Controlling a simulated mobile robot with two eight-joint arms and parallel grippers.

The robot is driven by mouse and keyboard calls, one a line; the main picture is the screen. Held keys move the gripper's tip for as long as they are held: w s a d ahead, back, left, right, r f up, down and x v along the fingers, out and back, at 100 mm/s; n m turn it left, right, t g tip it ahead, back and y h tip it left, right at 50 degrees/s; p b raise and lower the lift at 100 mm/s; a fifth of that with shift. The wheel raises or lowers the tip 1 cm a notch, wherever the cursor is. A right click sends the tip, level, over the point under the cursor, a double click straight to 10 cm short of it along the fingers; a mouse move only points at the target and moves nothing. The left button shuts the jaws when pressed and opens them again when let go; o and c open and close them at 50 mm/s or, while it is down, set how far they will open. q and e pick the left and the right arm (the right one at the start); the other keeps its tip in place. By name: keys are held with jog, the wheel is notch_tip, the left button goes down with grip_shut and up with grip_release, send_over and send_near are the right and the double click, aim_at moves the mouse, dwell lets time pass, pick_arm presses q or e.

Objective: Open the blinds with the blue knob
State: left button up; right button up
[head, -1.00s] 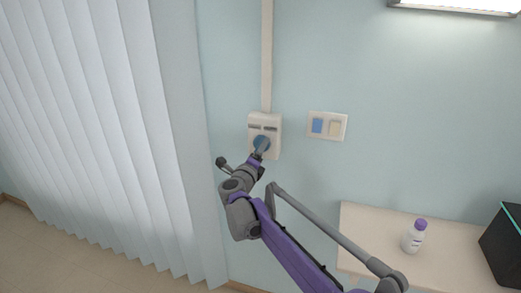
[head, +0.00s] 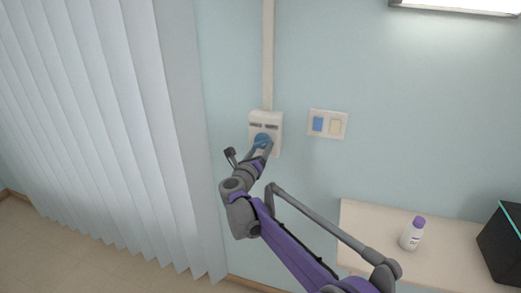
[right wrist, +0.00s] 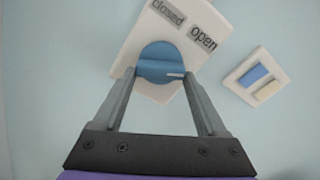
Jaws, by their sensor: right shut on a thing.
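The blue knob (head: 261,139) sits on a white wall box (head: 266,117) below a vertical conduit. In the right wrist view the blue knob (right wrist: 160,62) shows close up, with a white mark on its right side. The box above it carries the labels "closed" and "open". My right gripper (head: 262,148) is shut on the knob, one finger on each side of its ridge. The vertical blinds (head: 100,130) hang at the left with their slats closed together. My left gripper is in neither view.
A wall switch plate (head: 327,124) with a blue and a cream rocker is right of the box. A shelf (head: 370,215) at the lower right holds a white bottle (head: 412,236) with a purple cap and a dark box (head: 503,245).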

dwell(0.4)
jog(key=o, duration=1.3)
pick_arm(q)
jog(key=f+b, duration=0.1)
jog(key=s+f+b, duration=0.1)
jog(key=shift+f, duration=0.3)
pick_arm(e)
jog(key=v, duration=1)
jog(key=shift+s, duration=0.4)
jog(key=shift+a+r, duration=0.1)
